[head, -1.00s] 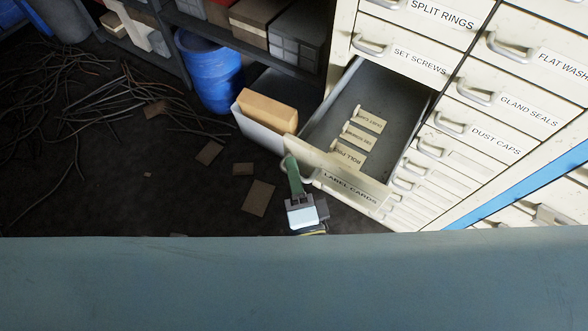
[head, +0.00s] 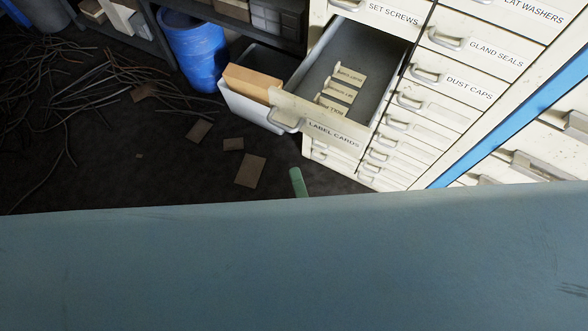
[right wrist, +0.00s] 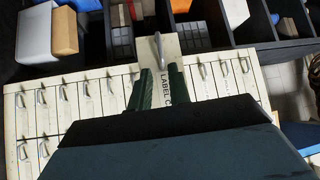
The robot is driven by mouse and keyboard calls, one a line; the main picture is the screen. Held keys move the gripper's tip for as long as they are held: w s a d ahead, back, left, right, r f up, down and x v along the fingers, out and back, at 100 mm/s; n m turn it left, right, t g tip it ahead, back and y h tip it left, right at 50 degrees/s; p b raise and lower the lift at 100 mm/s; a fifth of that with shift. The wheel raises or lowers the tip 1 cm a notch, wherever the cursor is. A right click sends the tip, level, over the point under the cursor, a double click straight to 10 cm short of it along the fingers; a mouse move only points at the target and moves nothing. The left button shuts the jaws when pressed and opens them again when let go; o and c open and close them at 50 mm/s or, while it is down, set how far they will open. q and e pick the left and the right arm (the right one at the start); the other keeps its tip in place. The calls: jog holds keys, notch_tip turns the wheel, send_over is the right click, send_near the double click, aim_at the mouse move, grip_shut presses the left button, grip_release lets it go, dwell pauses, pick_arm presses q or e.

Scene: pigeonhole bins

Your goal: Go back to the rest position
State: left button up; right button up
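The cream LABEL CARDS drawer (head: 345,140) stands pulled out of the cabinet, with several label cards (head: 340,88) lying inside. It also shows in the right wrist view (right wrist: 187,45), its front label partly hidden by my fingers. My right gripper (head: 298,182) shows in the head view only as a green fingertip below the drawer front, apart from its handle (head: 284,118). In the right wrist view the two dark green fingers (right wrist: 161,72) stand apart with nothing held between them. My left gripper is not in view.
A grey-white bin (head: 250,106) with an orange-tan box (head: 252,82) stands left of the drawer. A blue barrel (head: 194,50), loose cables (head: 85,80) and flat brown pieces (head: 250,170) lie farther left. A broad blue-grey surface hides the lower head view.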

jog(key=shift+s+d, duration=0.1)
jog(key=shift+s, duration=0.3)
